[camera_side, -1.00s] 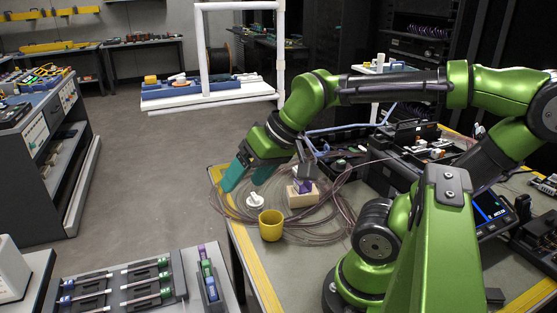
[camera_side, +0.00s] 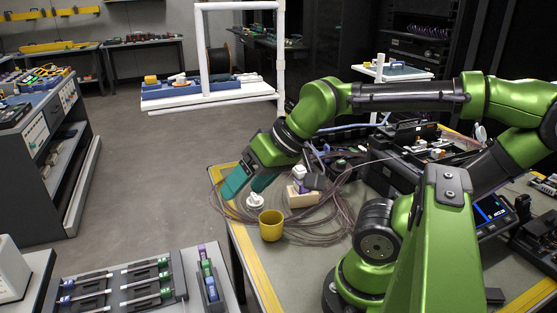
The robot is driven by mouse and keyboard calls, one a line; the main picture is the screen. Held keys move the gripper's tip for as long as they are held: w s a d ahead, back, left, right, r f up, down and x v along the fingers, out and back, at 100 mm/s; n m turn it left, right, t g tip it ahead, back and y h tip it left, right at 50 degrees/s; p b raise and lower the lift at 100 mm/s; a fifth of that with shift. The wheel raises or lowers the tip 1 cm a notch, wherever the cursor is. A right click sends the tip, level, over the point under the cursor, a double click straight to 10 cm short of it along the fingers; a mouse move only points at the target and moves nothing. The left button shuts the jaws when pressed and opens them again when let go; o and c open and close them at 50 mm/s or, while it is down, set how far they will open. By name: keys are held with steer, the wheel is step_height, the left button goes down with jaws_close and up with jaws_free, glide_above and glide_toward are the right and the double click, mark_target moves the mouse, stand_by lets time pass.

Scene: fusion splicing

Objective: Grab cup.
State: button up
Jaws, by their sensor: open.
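The yellow cup (camera_side: 271,226) stands upright on the grey table near its front left edge. My gripper (camera_side: 247,187) has two teal fingers that are apart, with nothing between them. It hangs above the table, up and to the left of the cup, and does not touch it. The fingers point down and to the left. The lower tips sit just above a small white object (camera_side: 255,201) behind the cup; I cannot tell how far apart they are in depth.
A wooden block (camera_side: 302,196) stands right behind the cup. Loops of thin cable (camera_side: 330,226) lie around the cup and block. A splicer-like device with a blue screen (camera_side: 491,210) is at the right. The yellow-striped table edge (camera_side: 246,262) runs close to the cup.

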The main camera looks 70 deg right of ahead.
steer(key=o, duration=0.4)
steer(key=n+g+h, duration=0.2)
steer(key=n+g, duration=0.5)
steer(key=n, duration=0.4)
glide_above(271, 224)
steer(key=s+a, duration=0.1)
steer(key=a, duration=0.1)
step_height(271, 224, down, 8)
steer(key=f, duration=1.5)
steer(key=shift+s+a+f, duration=0.1)
steer(key=shift+a+f, duration=0.1)
steer(key=shift+f, duration=0.15)
